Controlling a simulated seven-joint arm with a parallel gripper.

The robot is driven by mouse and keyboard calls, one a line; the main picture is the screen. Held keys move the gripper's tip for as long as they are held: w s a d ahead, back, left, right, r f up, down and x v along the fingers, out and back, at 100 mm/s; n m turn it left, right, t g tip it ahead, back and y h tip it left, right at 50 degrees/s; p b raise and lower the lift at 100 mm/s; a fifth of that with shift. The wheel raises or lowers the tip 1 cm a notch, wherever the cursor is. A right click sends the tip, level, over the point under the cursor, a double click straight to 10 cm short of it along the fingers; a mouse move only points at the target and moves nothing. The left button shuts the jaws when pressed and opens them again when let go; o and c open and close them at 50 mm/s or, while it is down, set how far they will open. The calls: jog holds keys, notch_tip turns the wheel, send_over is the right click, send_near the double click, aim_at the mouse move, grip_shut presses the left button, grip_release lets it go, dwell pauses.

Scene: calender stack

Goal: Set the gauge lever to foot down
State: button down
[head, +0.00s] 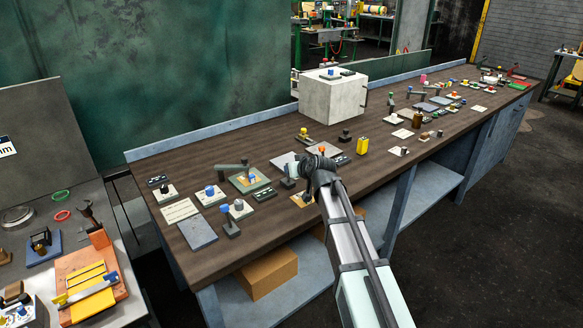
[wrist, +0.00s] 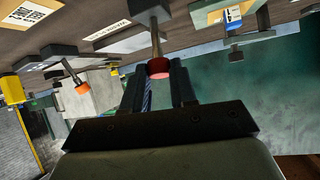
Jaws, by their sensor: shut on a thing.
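In the wrist view a lever with a red ball knob (wrist: 158,68) hangs by a grey shaft from a dark block base; the view is upside down. The two dark fingers of my gripper (wrist: 157,78) stand on either side of the knob, shut on it. In the head view my gripper (head: 305,170) is over the middle of the bench, and my arm hides the held knob.
The dark wooden bench (head: 275,225) carries several small fixtures. A yellow block (head: 362,146) is to the right. A large white box (head: 331,96) stands behind. The front edge left of my arm is bare.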

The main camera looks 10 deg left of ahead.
jog(key=shift+s+d+f, duration=0.35)
jog(key=c, duration=0.9)
grip_release()
jog(key=shift+r, duration=0.1)
jog(key=shift+a, duration=0.1)
jog(key=v, duration=1.3)
jog(key=shift+s+d+r, duration=0.2)
jog(key=shift+s, duration=0.05)
